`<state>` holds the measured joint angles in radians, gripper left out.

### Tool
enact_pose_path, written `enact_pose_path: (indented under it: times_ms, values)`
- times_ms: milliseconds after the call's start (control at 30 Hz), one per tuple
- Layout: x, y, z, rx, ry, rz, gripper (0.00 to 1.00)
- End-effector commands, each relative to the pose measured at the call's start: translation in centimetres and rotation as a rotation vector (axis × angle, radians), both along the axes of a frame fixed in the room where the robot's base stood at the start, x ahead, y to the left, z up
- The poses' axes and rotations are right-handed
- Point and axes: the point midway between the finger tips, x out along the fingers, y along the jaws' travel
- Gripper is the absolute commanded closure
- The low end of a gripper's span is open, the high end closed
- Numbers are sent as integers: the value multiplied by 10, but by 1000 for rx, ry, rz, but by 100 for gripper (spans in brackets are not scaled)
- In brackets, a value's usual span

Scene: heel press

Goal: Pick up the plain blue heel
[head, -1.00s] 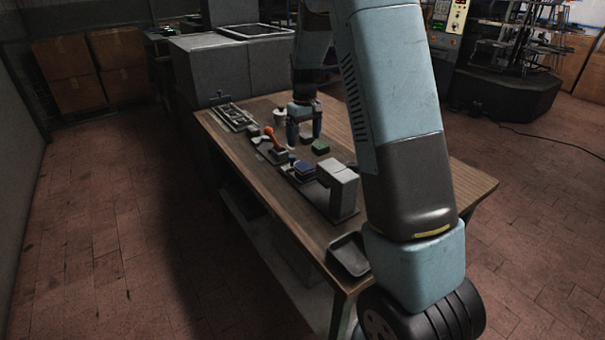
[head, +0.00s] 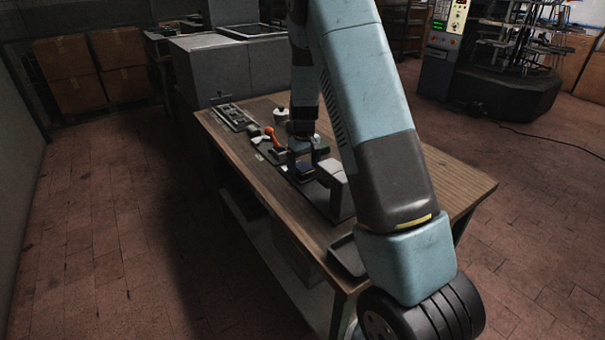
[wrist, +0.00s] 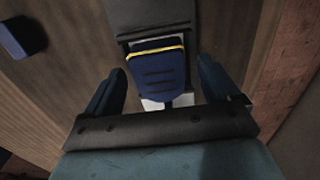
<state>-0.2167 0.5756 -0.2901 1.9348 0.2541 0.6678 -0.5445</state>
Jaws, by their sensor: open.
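In the wrist view a plain dark blue block (wrist: 20,37), the plain blue heel by its look, lies on bare wood at the upper left, outside my fingers. I cannot make it out in the head view. A second blue heel (wrist: 158,75), with a yellow stripe and dark grooves, sits on the grey fixture; it also shows in the head view (head: 309,170). My gripper (wrist: 162,90) is open, one finger to each side of this striped heel in the picture. In the head view my gripper (head: 305,151) is low over the fixture. I cannot tell whether it touches the heel.
The press's pale grey upright (head: 333,176) stands close in front of my gripper. An orange-red handle (head: 271,133) is to its left. A black tray (head: 346,256) lies at the table's near corner. A white pot (head: 281,115) stands behind. The wooden table (head: 455,180) is clear at right.

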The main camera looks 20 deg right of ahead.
Motion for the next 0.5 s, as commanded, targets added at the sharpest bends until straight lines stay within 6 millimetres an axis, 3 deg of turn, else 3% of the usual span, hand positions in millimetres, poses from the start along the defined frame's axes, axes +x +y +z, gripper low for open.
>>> enact_pose_path:
  times_ms: [267,500]
  values:
    - [0,0,-4,0,-2,-1,12]
    - [0,0,-4,1,-2,-1,35]
